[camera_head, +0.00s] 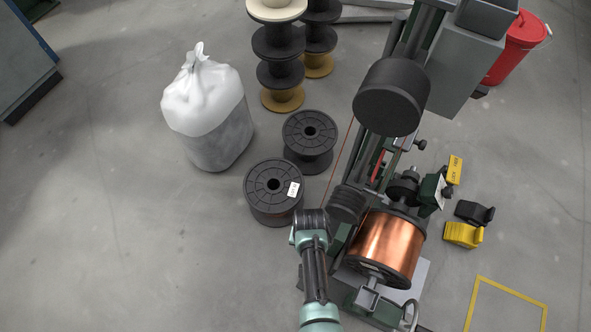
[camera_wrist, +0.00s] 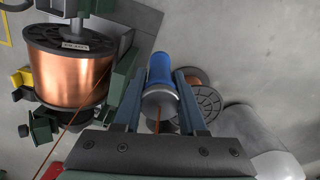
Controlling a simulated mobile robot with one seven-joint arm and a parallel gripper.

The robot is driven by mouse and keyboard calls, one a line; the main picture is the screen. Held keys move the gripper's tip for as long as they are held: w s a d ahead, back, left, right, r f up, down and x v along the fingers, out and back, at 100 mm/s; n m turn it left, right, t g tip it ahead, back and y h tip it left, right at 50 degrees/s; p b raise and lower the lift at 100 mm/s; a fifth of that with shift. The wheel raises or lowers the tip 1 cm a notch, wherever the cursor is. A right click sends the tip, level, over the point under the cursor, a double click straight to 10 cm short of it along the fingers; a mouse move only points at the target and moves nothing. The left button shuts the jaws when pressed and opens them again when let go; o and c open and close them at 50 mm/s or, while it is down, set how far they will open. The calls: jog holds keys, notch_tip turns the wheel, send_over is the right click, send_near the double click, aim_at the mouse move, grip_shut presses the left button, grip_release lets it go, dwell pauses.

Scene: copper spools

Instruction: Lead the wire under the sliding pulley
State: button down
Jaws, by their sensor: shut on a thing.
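My gripper (camera_wrist: 160,80) is shut on a blue cylinder (camera_wrist: 161,65) with a grey end, held between its two fingers in the wrist view. A short copper-coloured strand shows at the grey end. In the head view my arm hides the fingertips. A thin copper wire (camera_head: 342,153) runs steeply down the left side of the machine towards my wrist. It also shows in the wrist view (camera_wrist: 67,127), slanting past the left finger. A dark grooved roller (camera_head: 346,204) sits just right of my wrist. I cannot tell for sure which part is the sliding pulley.
The copper spool (camera_head: 385,247) is mounted close right of my arm. A large black drum (camera_head: 390,97) stands higher on the machine. Two black spools (camera_head: 273,188) (camera_head: 309,140) and a white sack (camera_head: 208,110) stand left.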

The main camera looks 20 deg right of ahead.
jog(key=s+d+p, duration=0.2)
jog(key=s+d, duration=0.6)
jog(key=s, duration=0.3)
jog(key=shift+d, duration=0.25)
dwell(0.4)
dwell(1.1)
